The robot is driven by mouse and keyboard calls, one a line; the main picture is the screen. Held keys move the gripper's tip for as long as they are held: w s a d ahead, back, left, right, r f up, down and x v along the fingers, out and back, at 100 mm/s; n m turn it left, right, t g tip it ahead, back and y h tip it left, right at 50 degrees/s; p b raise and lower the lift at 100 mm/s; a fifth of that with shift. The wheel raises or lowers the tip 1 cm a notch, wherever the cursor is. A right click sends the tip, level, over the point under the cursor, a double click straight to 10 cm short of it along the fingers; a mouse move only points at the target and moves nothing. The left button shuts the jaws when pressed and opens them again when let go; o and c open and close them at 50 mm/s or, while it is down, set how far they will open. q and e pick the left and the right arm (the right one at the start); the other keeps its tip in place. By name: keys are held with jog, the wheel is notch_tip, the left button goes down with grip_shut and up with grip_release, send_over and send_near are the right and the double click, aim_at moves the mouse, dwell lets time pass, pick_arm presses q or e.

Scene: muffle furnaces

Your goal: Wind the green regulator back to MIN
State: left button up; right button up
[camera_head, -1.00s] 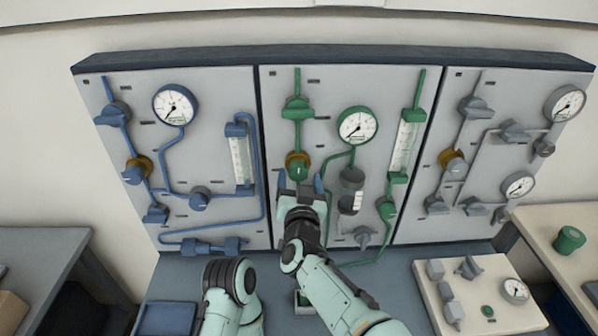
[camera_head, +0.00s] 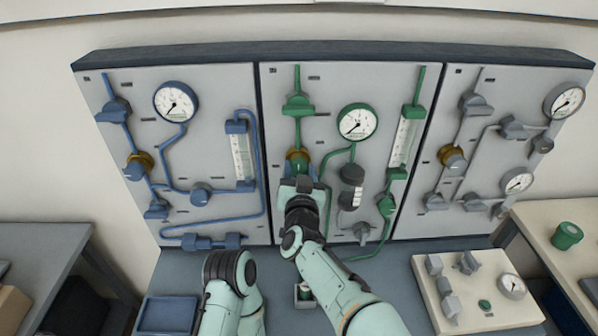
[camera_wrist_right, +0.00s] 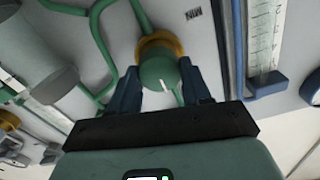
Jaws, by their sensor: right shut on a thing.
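The green regulator (camera_head: 298,157) is a round green knob on a brass collar, on the middle panel below a green valve. In the right wrist view, the green knob (camera_wrist_right: 159,72) sits between the dark fingers and has a white mark on its face. My right gripper (camera_head: 299,170) is shut on this knob, one finger on each side. A MIN label (camera_wrist_right: 193,13) shows upside down on the panel beyond the knob. The green gauge (camera_head: 357,122) has its needle toward the lower left. My left arm shows at the bottom, but its gripper does not.
A green flow tube (camera_head: 404,142) and a dark cylinder (camera_head: 352,175) are right of my right gripper. A pale control box (camera_head: 480,320) lies on the bench.

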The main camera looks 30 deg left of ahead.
jog(key=shift+r+n+p, duration=0.1)
jog(key=shift+n+p, duration=0.65)
jog(key=shift+n, duration=0.35)
jog(key=n+p, duration=0.1)
jog(key=n, duration=0.1)
jog(key=shift+n, duration=0.4)
jog(key=n+p, duration=0.1)
jog(key=n, duration=0.1)
jog(key=shift+s+a+n, duration=0.1)
jog(key=shift+n, duration=0.2)
jog(key=n, duration=0.2)
jog(key=shift+n+p, duration=0.3)
jog(key=shift+n, duration=0.1)
jog(key=n, duration=0.3)
jog(key=shift+n, duration=0.3)
pick_arm(q)
jog(key=w+r, duration=0.2)
jog(key=r, duration=0.1)
jog(key=w+r, duration=0.1)
jog(key=r, duration=0.1)
pick_arm(e)
jog(key=n, duration=0.4)
jog(key=shift+f, duration=0.2)
jog(key=o, duration=1.1)
